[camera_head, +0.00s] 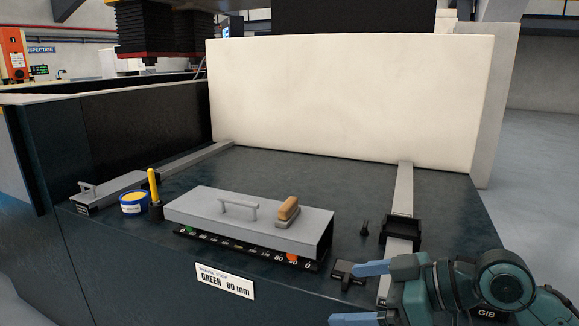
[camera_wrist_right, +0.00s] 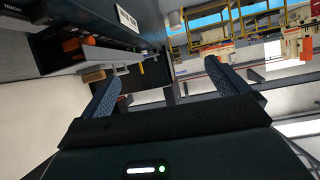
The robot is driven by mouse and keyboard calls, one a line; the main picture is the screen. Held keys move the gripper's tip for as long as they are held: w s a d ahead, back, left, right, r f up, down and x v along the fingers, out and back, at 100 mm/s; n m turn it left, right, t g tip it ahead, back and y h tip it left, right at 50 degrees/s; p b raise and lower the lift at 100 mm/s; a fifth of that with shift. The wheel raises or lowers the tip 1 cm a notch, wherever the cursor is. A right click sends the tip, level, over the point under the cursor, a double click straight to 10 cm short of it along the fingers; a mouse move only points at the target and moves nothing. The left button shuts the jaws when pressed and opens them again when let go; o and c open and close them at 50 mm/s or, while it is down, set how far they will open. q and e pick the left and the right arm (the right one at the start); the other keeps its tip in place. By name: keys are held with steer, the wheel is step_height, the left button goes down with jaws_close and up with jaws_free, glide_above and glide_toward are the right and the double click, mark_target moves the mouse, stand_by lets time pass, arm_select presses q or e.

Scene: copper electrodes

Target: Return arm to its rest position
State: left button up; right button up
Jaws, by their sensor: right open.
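My right gripper (camera_head: 346,294) is at the lower right of the head view, with its two blue fingers spread apart and pointing left. Nothing is between the fingers. In the right wrist view the gripper (camera_wrist_right: 163,72) also shows open and empty. A small dark block (camera_head: 348,273) on the bench lies near the upper fingertip; I cannot tell whether they touch. A grey box with a handle (camera_head: 215,222) stands at the bench front, over a dark strip with coloured marks (camera_head: 240,250). My left gripper is out of view.
A wooden-handled brush (camera_head: 288,211) lies on the box. A blue tin (camera_head: 133,203) and a yellow-handled tool (camera_head: 154,188) stand left of it. A black holder (camera_head: 402,232) sits on the right rail (camera_head: 404,185). The bench (camera_head: 300,170) behind the box is clear.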

step_height(320, 180, down, 16)
steer(key=m+t+h, duration=0.3)
steer(key=m+t, duration=0.1)
steer(key=m, duration=0.2)
steer(key=s+d+f+m+h, duration=0.1)
steer(key=s+f+h, duration=0.1)
steer(key=s+f, duration=0.5)
steer(key=s+d+f+m+t+h, duration=0.1)
steer(key=s+d+f+m+h, duration=0.1)
steer(key=s+f, duration=0.4)
steer(key=shift+s+d+f+h+p, duration=0.35)
steer(key=shift+f+h+p, duration=0.1)
steer(key=shift+f+h, duration=0.15)
